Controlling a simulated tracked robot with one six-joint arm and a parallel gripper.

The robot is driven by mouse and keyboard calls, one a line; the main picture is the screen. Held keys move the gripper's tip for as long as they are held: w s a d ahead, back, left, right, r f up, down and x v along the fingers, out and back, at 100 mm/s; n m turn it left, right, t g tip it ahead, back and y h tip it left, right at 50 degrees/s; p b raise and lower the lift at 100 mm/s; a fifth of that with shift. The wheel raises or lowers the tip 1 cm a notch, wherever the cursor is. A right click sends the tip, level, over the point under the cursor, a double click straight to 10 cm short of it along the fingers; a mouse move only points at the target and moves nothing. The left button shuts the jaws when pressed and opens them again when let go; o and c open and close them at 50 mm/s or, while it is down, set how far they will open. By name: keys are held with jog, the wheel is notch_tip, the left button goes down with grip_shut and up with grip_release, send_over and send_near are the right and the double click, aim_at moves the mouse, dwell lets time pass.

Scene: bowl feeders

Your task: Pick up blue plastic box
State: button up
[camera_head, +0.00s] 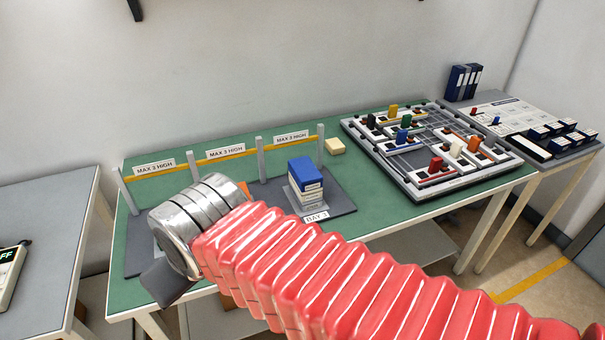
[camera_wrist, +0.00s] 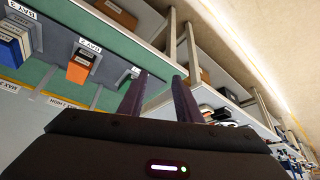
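A blue plastic box (camera_head: 305,170) sits on top of a stack of pale boxes (camera_head: 309,200) in Bay 3 on the green table. A blue and white stack beside the BAY 3 label also shows at the left edge of the wrist view (camera_wrist: 12,30). My gripper (camera_wrist: 160,76) is open, with its two dark fingers apart and nothing seen between them. In the head view my arm hides most of the gripper, which is left of the stack near the table's front edge. The fingers are not on the blue box.
An orange box (camera_wrist: 79,70) stands at Bay 2, mostly hidden by my arm in the head view. Grey posts and a yellow rail (camera_head: 228,151) with MAX 3 HIGH signs run behind the bays. A cream block (camera_head: 334,146) and a sorting board (camera_head: 430,150) lie to the right.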

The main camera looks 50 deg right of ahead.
jog(key=shift+o, duration=0.5)
